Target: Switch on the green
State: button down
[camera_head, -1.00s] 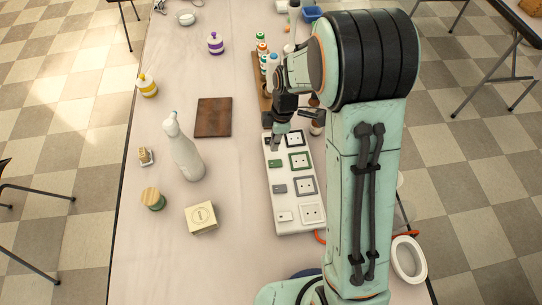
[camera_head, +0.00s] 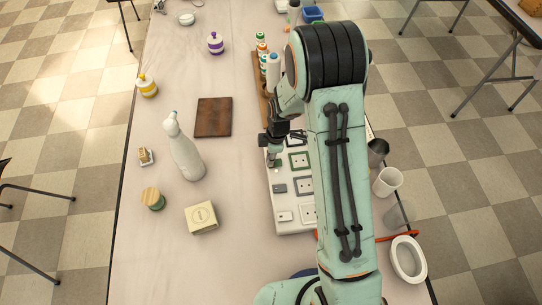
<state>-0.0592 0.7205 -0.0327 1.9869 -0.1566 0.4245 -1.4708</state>
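A white power strip (camera_head: 291,229) lies lengthwise on the table, partly behind my arm. It has a row of sockets with coloured frames and a small switch beside each. The green-framed socket (camera_head: 299,161) is in the upper part, and its green switch (camera_head: 277,163) is to its left, partly covered by my fingertips. My gripper (camera_head: 271,158) points down at this switch; its fingers look close together as one narrow tip, with nothing held. Whether the tip touches the switch, I cannot tell. Below are a grey switch (camera_head: 279,188) and a white switch (camera_head: 285,216).
Cups (camera_head: 387,181) and a white ring (camera_head: 408,259) are right of my arm.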

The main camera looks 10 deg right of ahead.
jog(key=shift+d+f, duration=0.1)
jog(key=shift+d+r, duration=0.3)
jog(key=shift+d, duration=0.45)
notch_tip(320, 180, up, 14)
jog(key=a, duration=0.1)
jog(key=shift+a, duration=0.4)
dwell(0.4)
